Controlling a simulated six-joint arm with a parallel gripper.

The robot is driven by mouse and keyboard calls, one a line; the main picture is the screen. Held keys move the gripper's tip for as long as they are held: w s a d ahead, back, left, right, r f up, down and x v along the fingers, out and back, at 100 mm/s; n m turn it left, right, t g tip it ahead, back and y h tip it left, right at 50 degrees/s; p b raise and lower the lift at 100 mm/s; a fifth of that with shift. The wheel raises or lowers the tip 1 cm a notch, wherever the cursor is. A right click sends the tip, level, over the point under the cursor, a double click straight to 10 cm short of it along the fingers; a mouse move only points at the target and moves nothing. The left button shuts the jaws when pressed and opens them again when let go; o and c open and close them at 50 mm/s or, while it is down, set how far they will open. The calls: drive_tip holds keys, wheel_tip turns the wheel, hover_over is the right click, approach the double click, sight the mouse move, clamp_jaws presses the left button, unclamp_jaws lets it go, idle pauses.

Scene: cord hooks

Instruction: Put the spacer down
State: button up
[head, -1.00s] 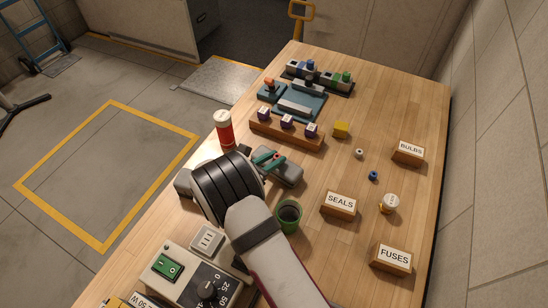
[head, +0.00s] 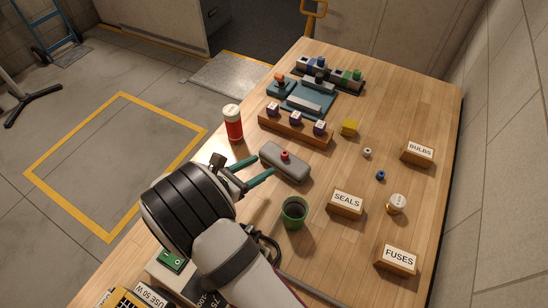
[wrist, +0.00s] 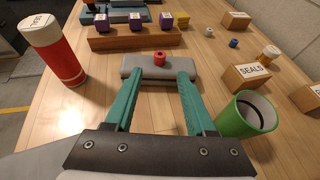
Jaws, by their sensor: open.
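The small red spacer (head: 285,155) sits on top of the grey block (head: 296,169), near the middle of the bench. In the wrist view the spacer (wrist: 160,57) stands on the block's top (wrist: 138,66), with its hole facing up. My gripper (head: 259,170) is open and empty, with its two teal fingers pointing at the block. In the wrist view the spacer lies beyond the fingertips (wrist: 161,75), in line with the gap, and apart from both fingers.
A red bottle with a white cap (head: 233,124) stands left of the block. A green cup (head: 293,212) stands close to the right finger. A wooden rack (head: 295,130) with purple-sided pieces lies behind the block. Loose rings and labelled blocks (head: 345,203) are at right.

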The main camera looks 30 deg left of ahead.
drive_tip(key=s+d+r+m+g+h, duration=0.1)
drive_tip(key=d+r+m+g+h, duration=0.2)
drive_tip(key=d+m, duration=0.45)
drive_tip(key=s+d+r+m+g, duration=0.1)
drive_tip(key=d+r+m+g, duration=0.35)
drive_tip(key=d, duration=0.65)
drive_tip(key=s+d+r+m+g+h, duration=0.1)
drive_tip(key=d+r+m+g+h, duration=0.2)
drive_tip(key=d+m, duration=0.5)
drive_tip(key=s+d+r+m+g+y, duration=0.1)
drive_tip(key=s+d+m+y, duration=0.1)
drive_tip(key=s+m+y, duration=0.3)
drive_tip(key=s+d+r+m+g+y, duration=0.1)
drive_tip(key=s+m+y, duration=0.4)
drive_tip(key=s+m, duration=0.6)
drive_tip(key=d+r+m, duration=0.1)
drive_tip(key=m, duration=0.2)
drive_tip(key=shift+d+r+g+y, duration=0.2)
drive_tip(key=shift+g+y, duration=0.15)
drive_tip(key=shift+y, duration=0.05)
